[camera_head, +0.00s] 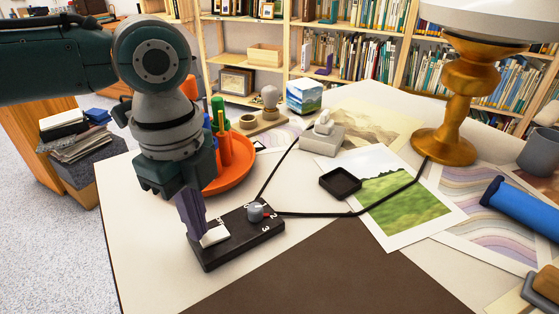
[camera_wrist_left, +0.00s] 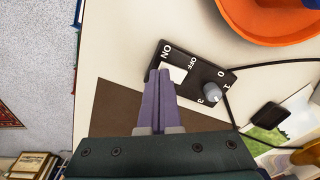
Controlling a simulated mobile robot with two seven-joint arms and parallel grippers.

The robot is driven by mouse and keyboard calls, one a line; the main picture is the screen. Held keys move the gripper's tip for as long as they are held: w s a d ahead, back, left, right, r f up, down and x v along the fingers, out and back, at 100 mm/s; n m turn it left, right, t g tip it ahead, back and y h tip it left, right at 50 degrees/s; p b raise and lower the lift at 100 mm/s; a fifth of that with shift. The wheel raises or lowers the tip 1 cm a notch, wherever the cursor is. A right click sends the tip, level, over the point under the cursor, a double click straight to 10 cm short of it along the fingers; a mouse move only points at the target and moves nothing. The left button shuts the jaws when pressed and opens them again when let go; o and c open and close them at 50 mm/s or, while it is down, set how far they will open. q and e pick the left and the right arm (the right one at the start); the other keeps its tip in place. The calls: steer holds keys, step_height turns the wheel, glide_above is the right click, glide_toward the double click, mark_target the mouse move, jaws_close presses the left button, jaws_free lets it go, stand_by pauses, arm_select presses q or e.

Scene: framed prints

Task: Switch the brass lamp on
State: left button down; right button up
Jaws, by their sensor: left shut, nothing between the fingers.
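The brass lamp (camera_head: 455,100) stands upright on the table at the right, its pale shade (camera_head: 490,18) cut off by the top edge. I see no clear glow from it. A black control box (camera_head: 255,240) lies at the table's front left, with a white rocker switch (camera_head: 215,236) and a grey knob (camera_head: 256,212). The wrist view shows the box (camera_wrist_left: 205,90), the rocker (camera_wrist_left: 174,72) and ON and OFF labels. My left gripper (camera_head: 204,238) is shut and empty, its purple fingertips (camera_wrist_left: 160,75) at the rocker; contact is hard to judge. My right gripper is out of view.
Black cables run from the box to the lamp and a white socket block (camera_head: 322,138). An orange tray (camera_head: 232,175) with upright coloured pieces stands behind my left gripper. A small black dish (camera_head: 340,182), prints (camera_head: 405,208) and a blue roll (camera_head: 525,208) lie rightward.

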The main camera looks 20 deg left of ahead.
arm_select(q)
steer(key=shift+f+b, duration=0.35)
steer(key=shift+f, duration=0.35)
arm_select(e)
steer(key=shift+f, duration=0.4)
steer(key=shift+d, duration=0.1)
arm_select(q)
step_height(320, 180, up, 7)
steer(key=p, duration=0.8)
steer(key=shift+r, duration=0.15)
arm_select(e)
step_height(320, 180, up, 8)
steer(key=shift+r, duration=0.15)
arm_select(q)
steer(key=shift+d, duration=0.1)
